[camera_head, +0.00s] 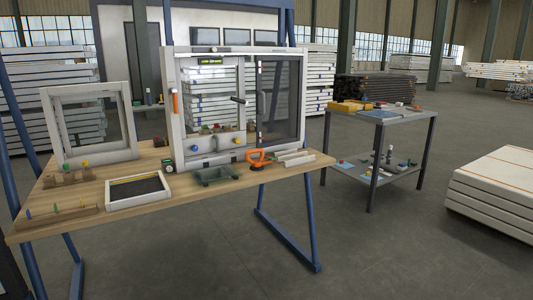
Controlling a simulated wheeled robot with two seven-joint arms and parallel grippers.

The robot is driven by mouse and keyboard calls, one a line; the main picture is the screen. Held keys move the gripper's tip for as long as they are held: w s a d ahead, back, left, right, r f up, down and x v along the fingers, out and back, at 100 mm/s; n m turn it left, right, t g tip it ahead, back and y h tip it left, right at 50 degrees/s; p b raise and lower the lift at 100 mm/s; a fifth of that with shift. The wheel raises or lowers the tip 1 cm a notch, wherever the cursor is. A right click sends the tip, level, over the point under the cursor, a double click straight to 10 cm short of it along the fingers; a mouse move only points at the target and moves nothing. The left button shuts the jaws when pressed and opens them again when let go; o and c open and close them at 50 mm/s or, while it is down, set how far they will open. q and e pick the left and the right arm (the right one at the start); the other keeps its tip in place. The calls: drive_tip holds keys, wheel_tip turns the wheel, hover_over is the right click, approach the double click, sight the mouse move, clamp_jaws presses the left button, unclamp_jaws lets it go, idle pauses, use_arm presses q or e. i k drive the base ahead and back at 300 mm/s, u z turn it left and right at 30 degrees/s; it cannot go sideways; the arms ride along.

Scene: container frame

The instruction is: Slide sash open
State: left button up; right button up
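A white-framed window unit (171,120) stands upright on the wooden workbench (120,206). Its left part holds a clear pane through which stacked white profiles show. Its right part (284,100) looks darker, like a screen or tinted pane. A dark handle (238,100) sticks out near the middle upright, and a slim vertical bar (260,90) is just right of it. I cannot tell which panel is the sliding sash or whether a gap is open. Neither of my grippers shows.
A smaller white frame (130,120) stands at the bench's left. A small framed panel (110,203), a greenish tray (217,182) and an orange tool (258,156) lie in front of the window. A grey cart (370,116) stands right; open floor lies in front.

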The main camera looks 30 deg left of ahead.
sight(217, 142)
drive_tip(key=u, duration=0.7)
drive_tip(key=i, duration=0.4)
drive_tip(key=u, duration=1.1)
drive_tip(key=i, duration=1.55)
drive_tip(key=u, duration=0.1)
